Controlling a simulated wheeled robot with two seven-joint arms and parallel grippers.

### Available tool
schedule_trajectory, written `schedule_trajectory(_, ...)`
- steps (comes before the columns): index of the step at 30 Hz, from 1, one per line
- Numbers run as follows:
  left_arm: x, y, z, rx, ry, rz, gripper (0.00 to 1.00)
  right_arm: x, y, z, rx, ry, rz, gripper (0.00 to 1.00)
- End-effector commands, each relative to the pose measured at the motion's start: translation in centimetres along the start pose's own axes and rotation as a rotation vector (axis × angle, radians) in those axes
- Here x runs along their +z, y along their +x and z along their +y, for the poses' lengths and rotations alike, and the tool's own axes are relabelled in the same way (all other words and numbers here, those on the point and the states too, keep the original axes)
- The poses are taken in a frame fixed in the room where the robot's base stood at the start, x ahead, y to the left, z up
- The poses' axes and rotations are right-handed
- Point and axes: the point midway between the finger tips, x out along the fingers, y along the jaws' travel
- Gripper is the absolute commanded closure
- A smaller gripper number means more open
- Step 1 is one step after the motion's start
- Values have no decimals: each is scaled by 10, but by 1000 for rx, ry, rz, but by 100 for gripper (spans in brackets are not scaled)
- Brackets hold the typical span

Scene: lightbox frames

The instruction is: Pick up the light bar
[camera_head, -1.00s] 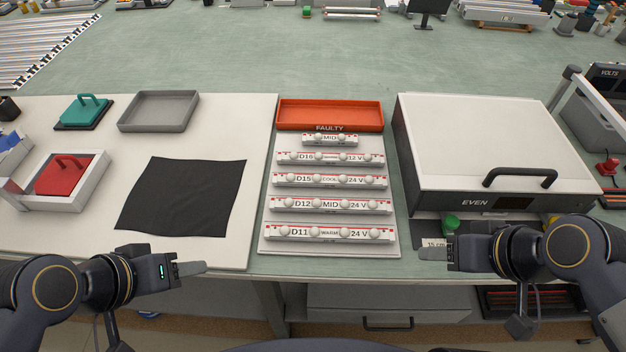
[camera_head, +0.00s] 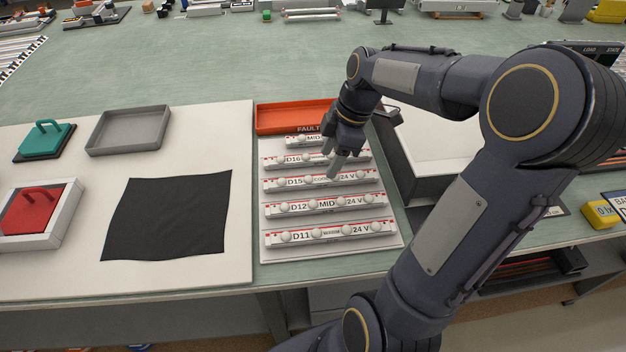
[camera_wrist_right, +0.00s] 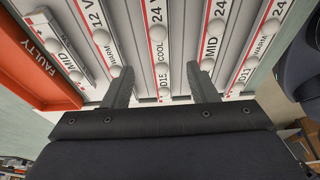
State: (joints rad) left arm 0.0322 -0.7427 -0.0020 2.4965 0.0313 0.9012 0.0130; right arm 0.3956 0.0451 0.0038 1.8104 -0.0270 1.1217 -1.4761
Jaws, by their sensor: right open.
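Several white light bars with round lamps lie in rows on a pale board (camera_head: 391,249). They include D11 (camera_head: 330,233), D12 (camera_head: 324,206), D15 (camera_head: 296,182), D16 (camera_head: 290,160) and a short MID bar (camera_head: 302,141). My right gripper (camera_head: 334,165) is open above the D15 row and partly hides D15 and D16. In the right wrist view its two fingers (camera_wrist_right: 160,82) stand apart, with the D15 COOL bar (camera_wrist_right: 160,45) between them in the picture. Whether they are level with the bar is unclear. My left gripper is out of view.
An orange FAULTY tray (camera_head: 285,117) is behind the bars. A large white-topped box (camera_head: 440,150) stands to the right, partly behind my right arm. A black cloth (camera_head: 168,215), a grey tray (camera_head: 128,130) and red (camera_head: 38,210) and teal (camera_head: 44,137) handled blocks are at left.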

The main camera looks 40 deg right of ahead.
Motion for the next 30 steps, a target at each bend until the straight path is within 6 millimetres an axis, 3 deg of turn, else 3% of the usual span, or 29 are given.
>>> schedule_trajectory(9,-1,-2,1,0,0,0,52,0,45,0,-3,2,0,47)
schedule_trajectory(19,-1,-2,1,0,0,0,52,-1,51,0,0,2,0,49)
schedule_trajectory(30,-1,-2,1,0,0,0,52,-1,51,0,0,2,0,97)
